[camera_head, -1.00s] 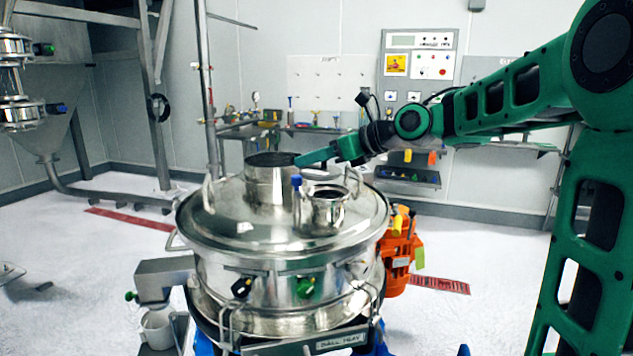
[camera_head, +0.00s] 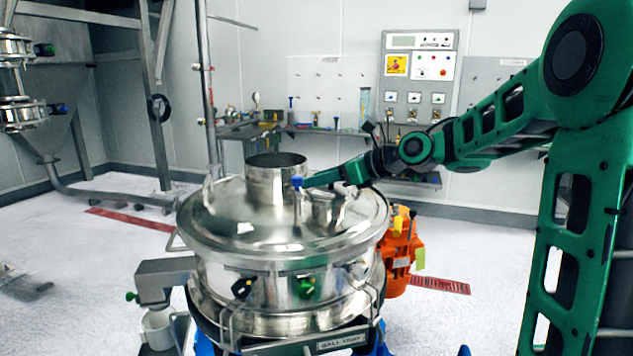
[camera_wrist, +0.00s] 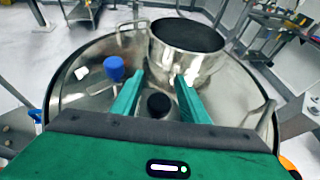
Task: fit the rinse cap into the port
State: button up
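My gripper (camera_wrist: 160,80) hangs over the lid (camera_head: 235,222) of a round steel sifter; its two green fingers stand apart. I cannot pick out the rinse cap with certainty. A blue-topped knob (camera_head: 297,182) stands beside the small port, close to the fingertips.
A wide open steel collar (camera_head: 275,180) rises from the lid behind the small port. Its dark opening is ahead of the fingers in the wrist view (camera_wrist: 187,45). Handles rise near the lid's edge. An orange motor (camera_head: 399,250) is at the sifter's right.

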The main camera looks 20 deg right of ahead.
jog(key=v, duration=1.2)
jog(key=s+f+n+h, duration=0.1)
jog(key=f, duration=0.1)
jog(key=s+d+f+n+g+h, duration=0.1)
jog(key=f+n, duration=0.1)
jog(key=s+d+f+n+h, duration=0.1)
jog(key=f, duration=0.2)
jog(key=shift+s+d+n+g, duration=0.1)
jog(key=shift+d+n+g, duration=0.05)
jog(key=shift+n+g, duration=0.2)
jog(key=s+d+f+n+g+h, duration=0.2)
jog(key=s+f+n, duration=0.3)
jog(key=s, duration=0.5)
jog(key=s+d+f+n+g+h, duration=0.1)
jog(key=s+d+f+n+g, duration=0.2)
jog(key=s+f+n, duration=0.3)
jog(key=s+d+f+n+g+h, duration=0.2)
jog(key=s+f+n, duration=0.3)
jog(key=s, duration=0.9)
jog(key=shift+s+d+f+n+g+h, duration=0.3)
jog(key=shift+d+g, duration=0.2)
jog(key=shift+g, duration=0.35)
jog(key=shift+r, duration=0.1)
